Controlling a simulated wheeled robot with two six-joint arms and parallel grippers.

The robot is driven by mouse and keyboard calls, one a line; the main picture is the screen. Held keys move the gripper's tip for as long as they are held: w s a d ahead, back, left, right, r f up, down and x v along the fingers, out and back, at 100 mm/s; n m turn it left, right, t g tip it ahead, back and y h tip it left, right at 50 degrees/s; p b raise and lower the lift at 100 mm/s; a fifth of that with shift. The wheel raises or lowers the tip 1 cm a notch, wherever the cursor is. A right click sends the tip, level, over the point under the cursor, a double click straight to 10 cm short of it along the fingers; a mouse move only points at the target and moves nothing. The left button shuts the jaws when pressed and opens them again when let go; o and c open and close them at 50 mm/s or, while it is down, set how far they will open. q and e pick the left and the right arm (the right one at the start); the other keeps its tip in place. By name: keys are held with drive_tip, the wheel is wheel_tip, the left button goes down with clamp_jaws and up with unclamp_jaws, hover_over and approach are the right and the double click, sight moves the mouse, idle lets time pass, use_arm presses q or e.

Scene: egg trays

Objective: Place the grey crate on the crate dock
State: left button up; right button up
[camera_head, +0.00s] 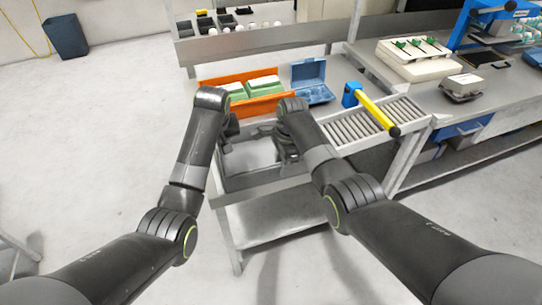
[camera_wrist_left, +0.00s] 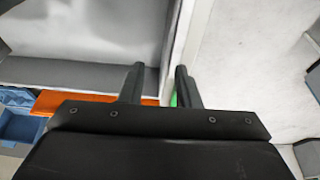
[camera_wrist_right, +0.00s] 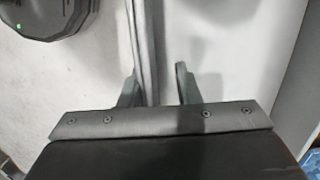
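The grey crate (camera_head: 262,181) sits on the near end of the metal bench, between my two arms. It looks empty, with a light floor. My left gripper (camera_head: 229,135) is at its left side. In the left wrist view the open fingers (camera_wrist_left: 160,85) stand apart at the crate's side wall (camera_wrist_left: 180,40). My right gripper (camera_head: 288,152) is at its right side. In the right wrist view its fingers (camera_wrist_right: 157,88) are apart, with a side wall (camera_wrist_right: 146,45) running between them. I cannot tell whether the fingers touch the walls. I cannot identify the crate dock for certain.
An orange crate (camera_head: 208,82) with green cartons stands just behind the grey crate. A blue open box (camera_head: 309,84) is beside it. A roller track (camera_head: 352,127) with a yellow-handled blue device (camera_head: 373,110) lies to the right.

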wheel_tip(320, 180, up, 10)
drive_tip(key=d, duration=0.1)
drive_tip(key=shift+w, duration=0.25)
drive_tip(key=shift+s+d+f, duration=0.1)
drive_tip(key=shift+f, duration=0.05)
